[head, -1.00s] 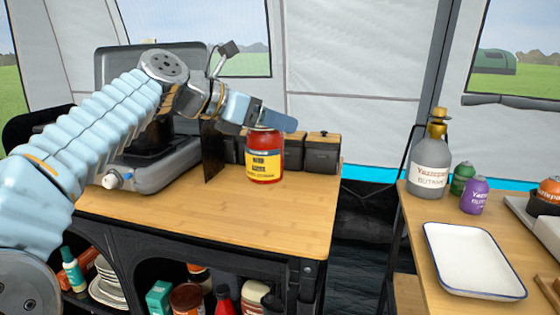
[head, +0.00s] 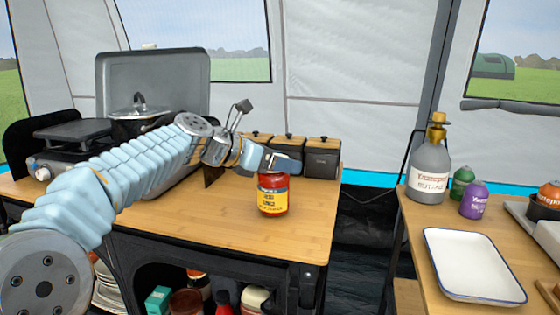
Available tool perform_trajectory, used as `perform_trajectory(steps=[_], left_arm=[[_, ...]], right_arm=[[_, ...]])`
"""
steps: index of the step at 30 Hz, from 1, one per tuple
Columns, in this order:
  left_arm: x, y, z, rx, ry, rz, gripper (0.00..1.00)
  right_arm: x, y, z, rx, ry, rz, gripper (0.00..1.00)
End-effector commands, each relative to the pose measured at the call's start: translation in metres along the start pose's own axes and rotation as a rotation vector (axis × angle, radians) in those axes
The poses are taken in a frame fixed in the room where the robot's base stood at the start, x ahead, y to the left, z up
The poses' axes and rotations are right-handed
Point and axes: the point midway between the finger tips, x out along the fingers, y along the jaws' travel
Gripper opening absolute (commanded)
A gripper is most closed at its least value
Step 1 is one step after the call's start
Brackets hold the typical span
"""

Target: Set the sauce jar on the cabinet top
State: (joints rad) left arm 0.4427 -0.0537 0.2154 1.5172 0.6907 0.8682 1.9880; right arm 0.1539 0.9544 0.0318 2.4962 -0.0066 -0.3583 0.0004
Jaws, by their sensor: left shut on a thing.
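The sauce jar (head: 272,194) is red with a yellow label and stands upright at the right part of the wooden cabinet top (head: 225,226). My left gripper (head: 284,164) is at the jar's lid and is shut on it; the fingers hide the lid. The jar's base looks to be at or just above the wood; I cannot tell whether it touches. My right gripper is not in view.
Dark canisters (head: 321,158) with wooden lids stand behind the jar. A stove (head: 75,145) and a pot (head: 135,122) are at the back left. The cabinet top's front right is clear. A second table at right holds a white tray (head: 473,264) and a grey bottle (head: 430,172).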

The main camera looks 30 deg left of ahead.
Motion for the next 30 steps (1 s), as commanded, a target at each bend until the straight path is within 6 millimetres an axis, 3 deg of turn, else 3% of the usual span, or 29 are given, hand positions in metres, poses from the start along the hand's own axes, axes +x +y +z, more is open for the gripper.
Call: perform_trajectory(steps=[4, 5, 9, 20, 23, 30], left_arm=[[0.001, 0.000, -0.002, 0.001, -0.002, 0.000, 0.00], [0.001, 0.000, -0.003, 0.000, 0.000, -0.001, 0.72], [0.001, 0.000, -0.002, 0.000, 0.000, 0.000, 0.93], [-0.003, 0.000, 0.001, 0.000, -0.001, 0.001, 0.94], [-0.017, 0.001, 0.001, 0.001, -0.001, 0.004, 0.94], [-0.072, 0.000, 0.001, 0.002, -0.001, 0.004, 0.94]], right_arm=[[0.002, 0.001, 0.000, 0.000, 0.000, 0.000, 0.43], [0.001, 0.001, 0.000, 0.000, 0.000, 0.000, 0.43], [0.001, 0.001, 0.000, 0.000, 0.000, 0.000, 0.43], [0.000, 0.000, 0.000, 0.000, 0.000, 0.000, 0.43], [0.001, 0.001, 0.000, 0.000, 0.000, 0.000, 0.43], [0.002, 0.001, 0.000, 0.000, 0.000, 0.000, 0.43]])
